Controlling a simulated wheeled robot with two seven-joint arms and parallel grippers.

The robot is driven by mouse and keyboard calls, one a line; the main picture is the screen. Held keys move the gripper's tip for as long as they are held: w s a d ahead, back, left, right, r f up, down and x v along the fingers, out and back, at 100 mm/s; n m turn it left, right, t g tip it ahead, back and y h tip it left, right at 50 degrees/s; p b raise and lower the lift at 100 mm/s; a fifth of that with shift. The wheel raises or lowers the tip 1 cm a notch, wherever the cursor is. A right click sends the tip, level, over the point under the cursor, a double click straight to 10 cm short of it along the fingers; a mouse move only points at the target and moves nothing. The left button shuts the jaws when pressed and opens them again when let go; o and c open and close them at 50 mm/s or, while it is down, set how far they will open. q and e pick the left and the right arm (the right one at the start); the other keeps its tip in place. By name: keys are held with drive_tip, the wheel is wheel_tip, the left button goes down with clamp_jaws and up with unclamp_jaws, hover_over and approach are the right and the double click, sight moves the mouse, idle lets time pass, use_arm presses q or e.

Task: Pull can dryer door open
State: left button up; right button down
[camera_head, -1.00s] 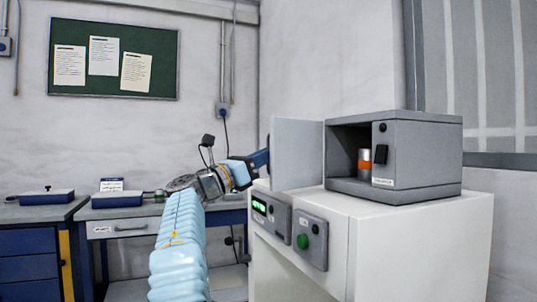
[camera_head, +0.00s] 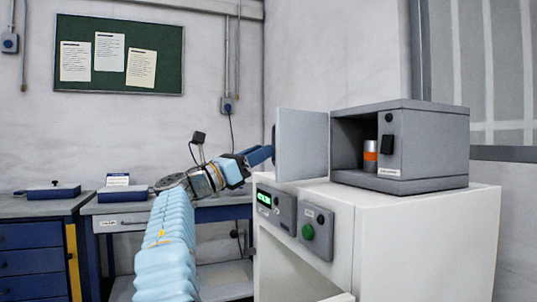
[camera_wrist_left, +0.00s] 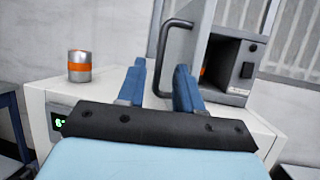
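The can dryer (camera_head: 425,143) is a grey box with its front opening uncovered. Its pale flat door (camera_head: 302,145) stands swung out to the left. In the left wrist view the door (camera_wrist_left: 184,42) carries a dark bar handle (camera_wrist_left: 161,55). My left gripper (camera_head: 266,154) is at the door's outer edge. In the left wrist view its two blue fingers (camera_wrist_left: 160,82) are apart, with the handle's bar between them in the picture; I cannot tell whether they touch it. A silver can with an orange band (camera_head: 370,156) stands inside the dryer. My right gripper is not in view.
The dryer sits on a white cabinet (camera_head: 425,230) with a green display and a green button (camera_head: 308,232). Another silver-orange can (camera_wrist_left: 79,66) stands on the cabinet top in the left wrist view. Blue workbenches (camera_head: 35,235) stand at the left.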

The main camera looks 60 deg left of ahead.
use_arm(q)
drive_tip(key=b+v, duration=0.2)
drive_tip(key=v, duration=0.8)
drive_tip(key=shift+f, duration=0.15)
